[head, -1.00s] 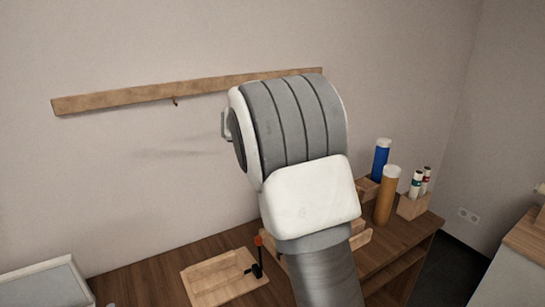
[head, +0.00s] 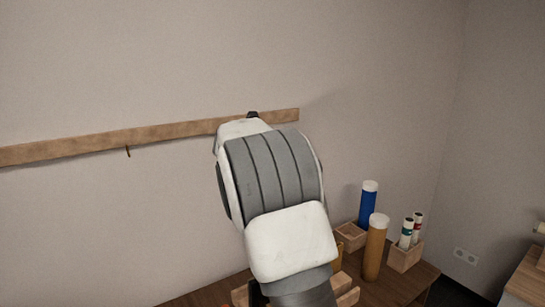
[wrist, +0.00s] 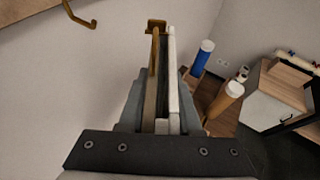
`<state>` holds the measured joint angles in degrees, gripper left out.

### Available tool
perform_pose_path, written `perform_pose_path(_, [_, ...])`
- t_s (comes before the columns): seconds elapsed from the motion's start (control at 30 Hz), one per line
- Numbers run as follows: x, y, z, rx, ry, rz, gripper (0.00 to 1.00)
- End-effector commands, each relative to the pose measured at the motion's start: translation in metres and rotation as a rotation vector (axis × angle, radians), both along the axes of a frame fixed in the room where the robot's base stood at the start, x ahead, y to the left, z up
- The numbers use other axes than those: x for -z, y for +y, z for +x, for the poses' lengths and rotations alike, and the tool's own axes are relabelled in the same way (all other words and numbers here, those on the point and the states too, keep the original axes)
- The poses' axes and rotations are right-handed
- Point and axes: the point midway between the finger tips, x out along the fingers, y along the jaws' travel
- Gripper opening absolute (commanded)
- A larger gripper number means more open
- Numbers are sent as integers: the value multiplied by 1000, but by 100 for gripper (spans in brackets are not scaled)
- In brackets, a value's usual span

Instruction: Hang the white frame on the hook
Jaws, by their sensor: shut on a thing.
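The hook (head: 127,152) is a small brass hook on the wooden rail on the wall, left of my arm in the head view. In the wrist view the hook (wrist: 80,16) shows at the top left. My gripper (wrist: 160,110) is shut on the white frame (wrist: 173,80), which is seen edge-on as a thin upright white strip. A brown strip with a bracket-like top end (wrist: 155,24) runs along the frame's left side. The frame is apart from the hook, to its right in the wrist view. In the head view my arm hides the frame and the fingers.
The wooden rail (head: 70,146) runs along the wall. A blue tube (head: 368,207), an orange-brown tube (head: 375,248) and small bottles in a wooden box (head: 404,257) stand on the table (head: 402,288) at the right. The wall around the hook is clear.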

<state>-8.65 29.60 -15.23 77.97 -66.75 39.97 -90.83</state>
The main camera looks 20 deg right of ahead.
Motion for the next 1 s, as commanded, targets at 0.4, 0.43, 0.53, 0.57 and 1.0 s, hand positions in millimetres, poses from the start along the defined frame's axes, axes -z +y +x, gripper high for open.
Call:
perform_pose_path(0.4, [-2, 2, 11, -1, -2, 0, 0])
perform_pose_path(0.43, [-2, 2, 13, -1, -2, 0, 0])
perform_pose_path(0.53, [-1, 4, 19, -1, -2, 0, 0])
perform_pose_path(0.57, [-1, 4, 20, -1, -2, 0, 0])
perform_pose_path(1.0, [1, 9, 46, -1, -2, -1, 0])
